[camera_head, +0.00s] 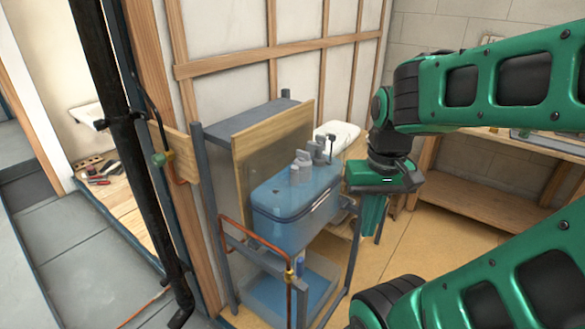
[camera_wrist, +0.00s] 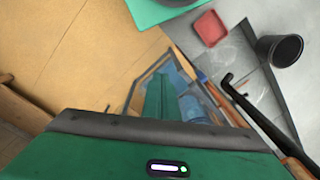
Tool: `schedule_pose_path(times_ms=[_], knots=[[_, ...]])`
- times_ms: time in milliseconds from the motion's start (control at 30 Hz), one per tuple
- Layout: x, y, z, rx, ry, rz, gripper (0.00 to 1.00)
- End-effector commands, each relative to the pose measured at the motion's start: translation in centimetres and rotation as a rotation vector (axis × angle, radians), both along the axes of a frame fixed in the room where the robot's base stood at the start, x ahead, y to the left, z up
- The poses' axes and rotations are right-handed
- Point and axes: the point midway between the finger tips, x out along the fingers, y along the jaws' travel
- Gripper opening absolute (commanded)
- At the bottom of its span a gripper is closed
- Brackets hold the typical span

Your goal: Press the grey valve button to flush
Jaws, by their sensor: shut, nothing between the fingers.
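The blue translucent tank (camera_head: 295,208) stands in a grey metal frame in the head view. Small grey valve parts (camera_head: 301,165) stick up from its top; I cannot tell which one is the button. My gripper (camera_head: 371,232) is shut and empty, with its green fingers pointing down. In the picture it is to the right of the tank and its grey parts, apart from them. In the wrist view the shut fingers (camera_wrist: 157,97) are in front of the frame and a blue part (camera_wrist: 190,108). The grey valve parts cannot be made out there.
A wooden board (camera_head: 272,130) stands behind the tank. A copper pipe (camera_head: 256,250) runs along the frame's front, and a blue open bin (camera_head: 285,298) sits below. A black pipe (camera_head: 125,150) rises at left. A wooden bench (camera_head: 490,170) is at right; floor between is clear.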

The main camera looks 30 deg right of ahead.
Motion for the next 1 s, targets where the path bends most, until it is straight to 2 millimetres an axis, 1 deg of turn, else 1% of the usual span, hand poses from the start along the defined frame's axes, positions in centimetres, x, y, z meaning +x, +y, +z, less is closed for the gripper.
schedule_pose_path(times_ms=[67, 167, 200, 267, 300, 367, 400, 500, 600, 700, 800, 900, 1000], knots=[[2.5, -0.6, 0.3, -0.002, -0.032, 0.016, 0.0], [7.3, -1.3, 1.1, 0.003, -0.111, 0.05, 0.0], [9.6, -1.6, 1.5, 0.01, -0.15, 0.068, 0.0], [13.1, -2.1, 2.0, 0.023, -0.214, 0.092, 0.0], [15.5, -2.4, 2.3, 0.035, -0.259, 0.107, 0.0], [18.8, -2.9, 2.9, 0.058, -0.327, 0.128, 0.0], [20.9, -3.2, 3.3, 0.075, -0.371, 0.139, 0.0], [25.5, -3.8, 4.3, 0.122, -0.477, 0.163, 0.0], [29.1, -4.5, 5.3, 0.171, -0.574, 0.179, 0.0], [31.6, -5.1, 6.3, 0.214, -0.652, 0.187, 0.0], [33.0, -5.5, 7.0, 0.244, -0.703, 0.192, 0.0], [33.7, -5.6, 7.4, 0.258, -0.729, 0.194, 0.0], [33.8, -5.6, 7.6, 0.261, -0.735, 0.195, 0.0]])
